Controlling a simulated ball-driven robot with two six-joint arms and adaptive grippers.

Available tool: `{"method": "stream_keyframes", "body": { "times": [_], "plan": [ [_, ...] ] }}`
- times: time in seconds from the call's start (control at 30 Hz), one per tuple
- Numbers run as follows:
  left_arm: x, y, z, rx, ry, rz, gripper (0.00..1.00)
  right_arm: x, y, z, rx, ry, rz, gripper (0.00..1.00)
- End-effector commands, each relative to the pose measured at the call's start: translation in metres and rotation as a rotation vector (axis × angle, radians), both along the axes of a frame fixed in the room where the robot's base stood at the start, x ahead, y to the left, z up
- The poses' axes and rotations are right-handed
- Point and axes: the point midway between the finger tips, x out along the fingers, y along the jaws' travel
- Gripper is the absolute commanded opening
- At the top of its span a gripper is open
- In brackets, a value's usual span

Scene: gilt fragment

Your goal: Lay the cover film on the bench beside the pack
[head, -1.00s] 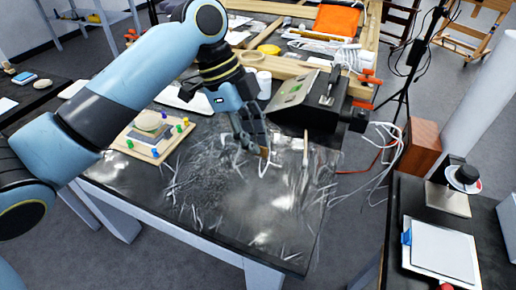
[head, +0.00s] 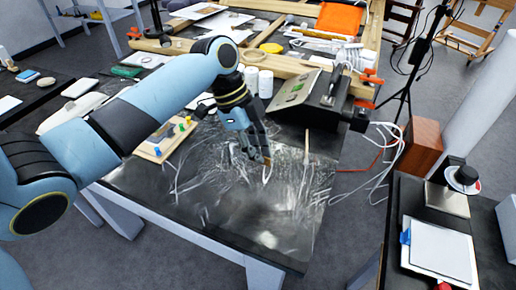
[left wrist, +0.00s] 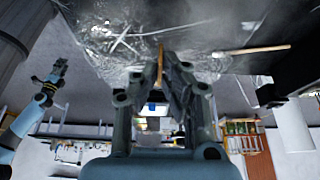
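A clear, crinkled film (head: 225,165), which looks like the cover film, spreads over the dark bench top (head: 135,185) in bright streaks; its edges are hard to make out. It also shows in the left wrist view (left wrist: 125,45). My left gripper (head: 266,160) is low over the bench, fingertips pointing down at the film. Its fingers close on a thin tan strip (left wrist: 160,66), apparently a tab of the film. My right gripper (left wrist: 61,66) shows only small in the left wrist view, its fingers unclear. I cannot tell which thing is the pack.
A wooden board (head: 152,151) with coloured pins lies left, partly behind my arm. A thin stick (head: 307,145) lies right. A side table holds a white tray (head: 440,270). The bench's front is open.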

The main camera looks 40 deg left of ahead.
Motion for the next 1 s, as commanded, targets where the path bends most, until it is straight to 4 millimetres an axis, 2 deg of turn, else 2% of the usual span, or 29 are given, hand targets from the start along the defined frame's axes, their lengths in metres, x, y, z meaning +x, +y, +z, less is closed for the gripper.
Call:
{"method": "stream_keyframes", "body": {
  "times": [0.23, 0.3, 0.43, 0.77, 0.83, 1.0],
  "plan": [
    [0.000, 0.000, -0.008, 0.000, 0.000, 0.000, 0.00, 0.000, -0.001, -0.004, -0.002, 0.000, 0.001, 0.40],
    [0.000, 0.000, -0.007, 0.000, 0.000, 0.000, 0.12, 0.000, -0.002, -0.003, -0.002, 0.000, 0.001, 0.40],
    [0.000, 0.000, -0.007, 0.000, 0.000, 0.000, 0.29, 0.000, -0.002, -0.003, -0.002, 0.000, 0.001, 0.40],
    [0.000, 0.000, -0.002, 0.000, -0.001, 0.000, 0.29, 0.000, -0.002, 0.000, -0.002, -0.001, 0.001, 0.40],
    [0.000, 0.000, 0.006, 0.001, -0.002, 0.000, 0.29, 0.000, -0.002, 0.004, -0.002, -0.001, 0.001, 0.40],
    [-0.002, 0.015, 0.035, 0.006, -0.006, -0.001, 0.29, 0.000, -0.001, -0.004, -0.002, -0.001, 0.001, 0.40]
  ]
}}
